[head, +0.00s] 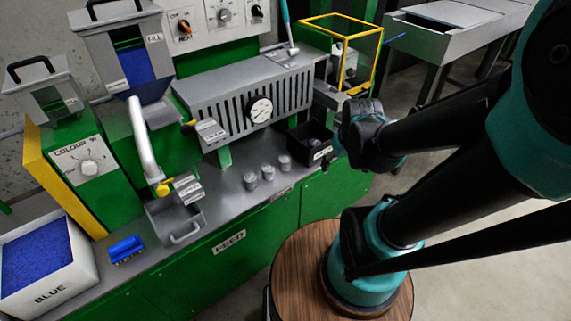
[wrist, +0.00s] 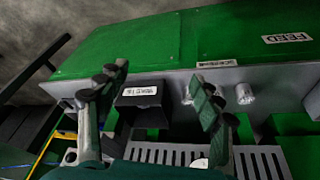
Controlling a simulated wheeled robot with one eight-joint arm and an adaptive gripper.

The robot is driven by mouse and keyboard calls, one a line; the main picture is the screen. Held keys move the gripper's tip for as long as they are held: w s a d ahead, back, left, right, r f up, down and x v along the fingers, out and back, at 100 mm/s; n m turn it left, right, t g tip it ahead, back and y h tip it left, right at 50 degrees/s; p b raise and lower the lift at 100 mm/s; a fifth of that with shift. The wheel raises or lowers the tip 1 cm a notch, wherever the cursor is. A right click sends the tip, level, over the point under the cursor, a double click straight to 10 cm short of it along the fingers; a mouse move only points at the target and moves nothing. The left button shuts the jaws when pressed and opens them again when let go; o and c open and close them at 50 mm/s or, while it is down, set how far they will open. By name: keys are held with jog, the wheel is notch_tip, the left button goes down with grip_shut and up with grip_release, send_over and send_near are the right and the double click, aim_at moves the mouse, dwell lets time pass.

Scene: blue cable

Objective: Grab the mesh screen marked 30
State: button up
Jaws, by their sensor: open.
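Several small grey cylinders, which look like the mesh screens, stand on the grey ledge in the head view: a left one (head: 250,181), a middle one (head: 267,172) and a right one (head: 285,163). No number can be read on them, so I cannot tell which is marked 30. One cylinder (wrist: 245,94) shows clearly in the wrist view, right of my fingers; another is partly hidden behind the right finger. My gripper (wrist: 158,78) is open and empty, its fingers spread on either side of a black bin (wrist: 142,96). In the head view my gripper (head: 362,128) is right of the bin.
The black bin (head: 311,143) sits right of the cylinders. The slotted grey housing with a gauge (head: 260,110) rises behind them. A yellow-framed guard (head: 380,55) stands behind.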

jog(key=w+a+r+n+g, duration=0.25)
jog(key=w+a+n, duration=0.45)
jog(key=w+n, duration=0.35)
jog(key=n+h, duration=0.1)
jog(key=n, duration=0.9)
send_over(285, 159)
jog(key=shift+g, duration=0.35)
jog(key=f, duration=1.2)
jog(key=shift+w, duration=0.2)
jog(key=shift+s+a+f, duration=0.1)
jog(key=shift+f, duration=1.3)
jog(key=shift+s+f, duration=0.1)
jog(key=shift+f, duration=1.25)
jog(key=shift+c, duration=0.3)
jog(key=c, duration=1.3)
jog(key=shift+r, duration=0.1)
